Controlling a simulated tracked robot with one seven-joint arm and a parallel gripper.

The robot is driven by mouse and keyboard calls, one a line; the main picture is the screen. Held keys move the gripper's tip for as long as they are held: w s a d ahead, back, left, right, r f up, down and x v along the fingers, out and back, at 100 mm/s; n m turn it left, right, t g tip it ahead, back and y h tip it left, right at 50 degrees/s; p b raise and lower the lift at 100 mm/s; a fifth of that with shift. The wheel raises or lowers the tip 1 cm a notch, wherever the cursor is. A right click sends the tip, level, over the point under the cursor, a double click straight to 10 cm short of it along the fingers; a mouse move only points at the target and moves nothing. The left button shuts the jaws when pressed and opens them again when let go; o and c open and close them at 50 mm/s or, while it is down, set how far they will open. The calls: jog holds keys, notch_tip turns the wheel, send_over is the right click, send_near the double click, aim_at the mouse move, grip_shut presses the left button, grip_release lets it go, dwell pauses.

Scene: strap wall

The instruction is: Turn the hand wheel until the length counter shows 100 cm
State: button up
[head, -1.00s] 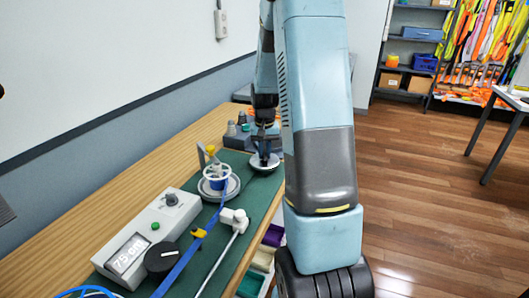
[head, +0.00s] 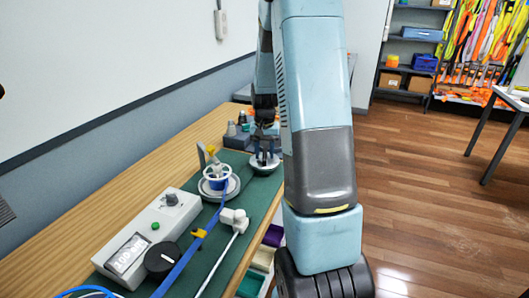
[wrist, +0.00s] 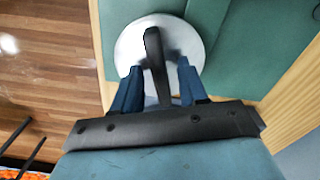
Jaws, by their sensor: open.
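The hand wheel is a pale disc (head: 266,168) on the green mat, partly hidden by my gripper. In the wrist view the disc (wrist: 131,48) carries a dark bar (wrist: 155,55). My gripper (wrist: 155,80) is open, with a blue finger on each side of the bar; I cannot tell whether either touches it. In the head view my gripper (head: 263,156) is low over the wheel. The length counter (head: 127,254), on a grey box at the front left, appears to read 100 cm.
A blue strap (head: 182,264) runs from the white-and-blue reel (head: 217,178) to the front. A white rod with a block (head: 234,219) lies beside it. Small weights stand behind the wheel. Coloured bins (head: 262,260) sit below the bench's right edge.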

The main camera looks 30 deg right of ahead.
notch_tip(320, 180, up, 14)
jog(key=shift+f, duration=0.15)
dwell(0.5)
dwell(2.1)
